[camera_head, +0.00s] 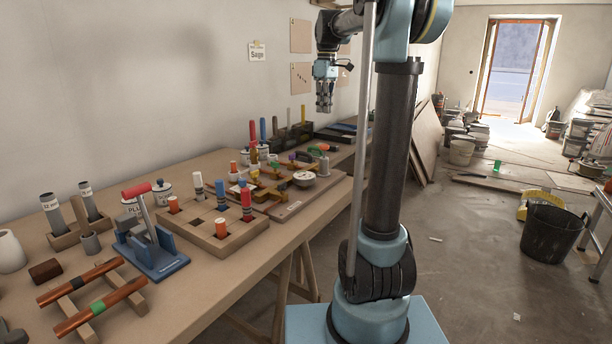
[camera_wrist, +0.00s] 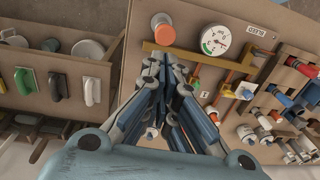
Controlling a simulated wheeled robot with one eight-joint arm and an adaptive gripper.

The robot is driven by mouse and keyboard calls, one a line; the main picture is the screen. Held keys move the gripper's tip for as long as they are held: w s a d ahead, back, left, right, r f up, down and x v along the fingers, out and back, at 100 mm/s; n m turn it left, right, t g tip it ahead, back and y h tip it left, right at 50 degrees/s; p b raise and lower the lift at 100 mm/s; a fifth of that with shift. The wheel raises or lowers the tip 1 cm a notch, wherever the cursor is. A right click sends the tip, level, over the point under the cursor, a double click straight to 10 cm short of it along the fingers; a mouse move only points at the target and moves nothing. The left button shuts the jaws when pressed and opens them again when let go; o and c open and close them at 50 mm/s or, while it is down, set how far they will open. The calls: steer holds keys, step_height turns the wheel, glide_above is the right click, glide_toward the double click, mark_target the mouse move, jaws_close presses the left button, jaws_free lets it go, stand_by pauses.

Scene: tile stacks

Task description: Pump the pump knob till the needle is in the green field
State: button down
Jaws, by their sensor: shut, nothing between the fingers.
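An orange round-topped knob (camera_wrist: 165,35), likely the pump knob, stands on a tan board (camera_wrist: 148,17) in the wrist view. A white round gauge (camera_wrist: 215,40) with a green field at its lower left sits right of the knob. Its needle is too small to read surely. The gauge also shows as a pale disc on the bench in the head view (camera_head: 303,178). My gripper (camera_wrist: 165,58) has its fingertips together and empty, appearing just below the knob in the wrist view. In the head view my gripper (camera_head: 324,106) hangs well above the bench.
Brass-coloured pipework and coloured fittings crowd the board around the gauge. A tan box with several handled tools (camera_wrist: 60,85) stands at the left in the wrist view. A peg board (camera_head: 222,238) and a blue lever press (camera_head: 150,255) stand nearer on the bench (camera_head: 200,305).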

steer(key=a+r, duration=0.1)
steer(key=a+r+h, duration=0.1)
steer(key=r, duration=0.1)
steer(key=shift+s, duration=0.35)
steer(key=shift+f, duration=0.15)
steer(key=f, duration=1.3)
steer(key=shift+s+d+f, duration=0.1)
steer(key=shift+d+f, duration=0.3)
steer(key=shift+f, duration=1.5)
step_height(320, 180, up, 14)
steer(key=shift+a, duration=0.4)
